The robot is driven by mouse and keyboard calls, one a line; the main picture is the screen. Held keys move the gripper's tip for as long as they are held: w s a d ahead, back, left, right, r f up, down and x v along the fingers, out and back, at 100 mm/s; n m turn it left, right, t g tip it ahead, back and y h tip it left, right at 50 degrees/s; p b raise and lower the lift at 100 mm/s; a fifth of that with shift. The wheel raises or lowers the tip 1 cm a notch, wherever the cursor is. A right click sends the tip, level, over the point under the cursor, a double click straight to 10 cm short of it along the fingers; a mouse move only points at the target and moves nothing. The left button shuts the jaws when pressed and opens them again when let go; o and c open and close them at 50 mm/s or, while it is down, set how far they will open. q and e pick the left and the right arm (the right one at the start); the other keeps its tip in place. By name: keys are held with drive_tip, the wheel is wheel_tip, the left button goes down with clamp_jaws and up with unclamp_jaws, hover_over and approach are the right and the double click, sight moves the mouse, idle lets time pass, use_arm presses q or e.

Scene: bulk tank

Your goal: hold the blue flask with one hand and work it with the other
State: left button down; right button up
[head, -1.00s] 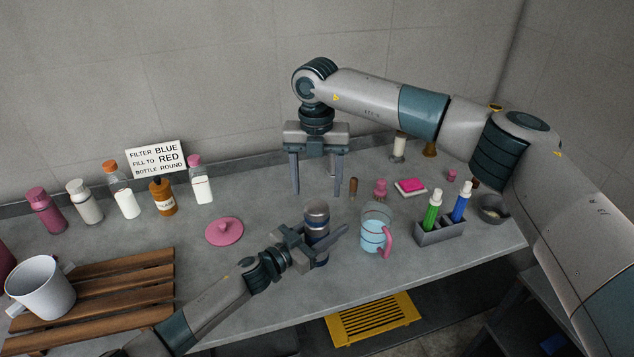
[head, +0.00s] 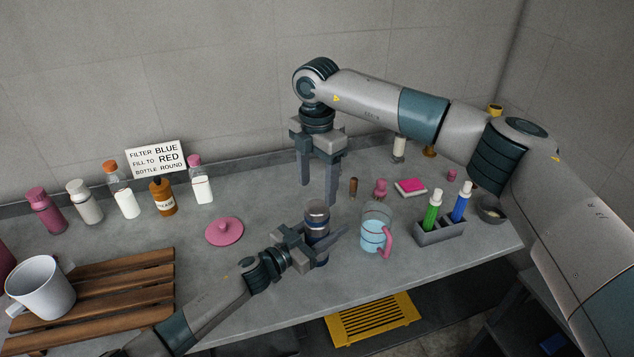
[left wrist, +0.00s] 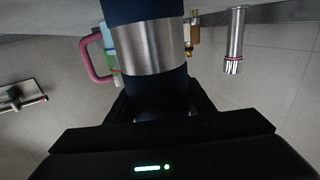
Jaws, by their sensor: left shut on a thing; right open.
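The blue flask (head: 317,214), dark blue with a silver band, stands upright near the middle of the bench. It also shows in the left wrist view (left wrist: 150,47), where its ends run out of the picture. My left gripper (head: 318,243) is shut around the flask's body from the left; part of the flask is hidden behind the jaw. My right gripper (head: 319,192) points straight down behind the flask. Its two fingers are apart with nothing between them, and it does not touch the flask.
A clear jug with a pink handle (head: 375,232) stands right of the flask. A grey holder (head: 437,232) carries green and blue tubes. A pink lid (head: 225,231) lies left. A wooden rack (head: 95,310) bears a white mug (head: 40,290). Several bottles line the back left.

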sight(317, 206)
drive_tip(key=shift+f, duration=0.1)
drive_tip(key=shift+f, duration=3.9)
